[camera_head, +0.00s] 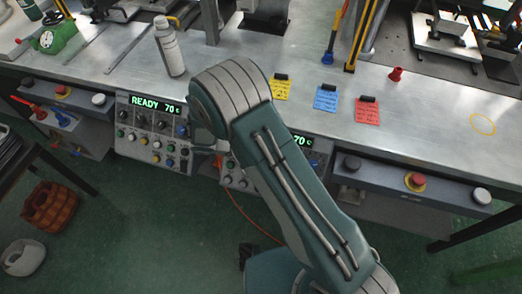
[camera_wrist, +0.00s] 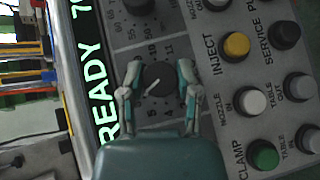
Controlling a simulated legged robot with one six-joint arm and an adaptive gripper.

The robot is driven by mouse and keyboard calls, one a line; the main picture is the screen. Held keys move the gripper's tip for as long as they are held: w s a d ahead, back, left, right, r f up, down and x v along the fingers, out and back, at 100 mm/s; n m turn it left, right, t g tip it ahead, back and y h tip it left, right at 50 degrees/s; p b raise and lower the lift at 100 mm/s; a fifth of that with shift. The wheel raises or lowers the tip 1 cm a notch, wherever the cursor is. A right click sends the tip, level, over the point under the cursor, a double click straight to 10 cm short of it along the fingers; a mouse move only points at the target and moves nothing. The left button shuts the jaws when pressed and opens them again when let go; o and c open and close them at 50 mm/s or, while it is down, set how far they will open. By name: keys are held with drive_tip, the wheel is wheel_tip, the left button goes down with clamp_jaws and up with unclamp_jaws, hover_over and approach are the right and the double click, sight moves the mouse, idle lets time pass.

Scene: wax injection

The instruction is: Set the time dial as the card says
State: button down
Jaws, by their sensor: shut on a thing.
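My gripper (camera_wrist: 160,72) has its two fingers on opposite sides of a round dark dial (camera_wrist: 158,84) and is shut on it. A white pointer line on the dial slants toward the lower left in the wrist view; numbers such as 4, 5, 10 and 11 show around it. In the head view my arm hides the gripper and dial. A yellow card (camera_head: 281,90), a blue card (camera_head: 325,99) and a red card (camera_head: 367,111) lie on the bench front; their writing is too small to read.
Another dark dial (camera_wrist: 138,6) is beside the gripped one. The yellow inject button (camera_wrist: 236,45) and green clamp button (camera_wrist: 263,154) are to its right. The left panel display (camera_head: 152,103) reads READY 70. A spray can (camera_head: 169,48) and red emergency stop (camera_head: 415,181) are also in view.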

drive_tip(key=shift+a, duration=0.1)
drive_tip(key=shift+c, duration=1.6)
unclamp_jaws()
drive_tip(key=shift+a, duration=0.15)
drive_tip(key=v, duration=1.1)
drive_tip(key=shift+a, duration=0.4)
drive_tip(key=shift+r, duration=0.15)
